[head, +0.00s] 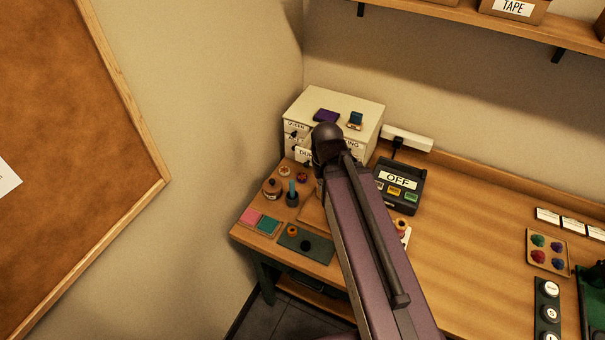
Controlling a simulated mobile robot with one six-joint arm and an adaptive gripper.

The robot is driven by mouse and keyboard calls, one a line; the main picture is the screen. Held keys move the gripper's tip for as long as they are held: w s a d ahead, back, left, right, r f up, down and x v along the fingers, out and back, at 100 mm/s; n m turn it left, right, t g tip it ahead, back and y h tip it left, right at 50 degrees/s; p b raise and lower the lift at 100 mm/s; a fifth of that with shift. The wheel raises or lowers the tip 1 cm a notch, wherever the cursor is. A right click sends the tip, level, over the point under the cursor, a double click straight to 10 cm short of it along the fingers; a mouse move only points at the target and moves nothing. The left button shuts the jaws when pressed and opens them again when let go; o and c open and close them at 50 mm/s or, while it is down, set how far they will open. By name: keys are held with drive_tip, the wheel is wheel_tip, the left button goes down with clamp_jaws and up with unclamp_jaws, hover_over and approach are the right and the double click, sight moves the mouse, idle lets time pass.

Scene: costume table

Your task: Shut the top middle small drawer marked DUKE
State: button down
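The cream drawer cabinet (367,108) stands at the back left corner of the table, against the wall. A white drawer front (303,154) with a label starting "DU" shows left of my arm; it appears to stand out in front of the cabinet face. The rest of its label is covered by my arm. Another front marked KING (352,146) shows right of my arm. My arm reaches up to the cabinet and hides the middle of its front. My gripper and its fingertips are hidden behind the arm's dark rounded joint, so contact with the drawer cannot be seen.
A purple item (326,116) and a small blue-topped item (355,120) lie on the cabinet. A dark box marked OFF (400,184) stands to its right. The table's middle right is clear.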

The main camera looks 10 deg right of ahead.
wheel_tip(320, 180, down, 11)
drive_tip(key=b, duration=0.9)
drive_tip(key=shift+b, duration=0.3)
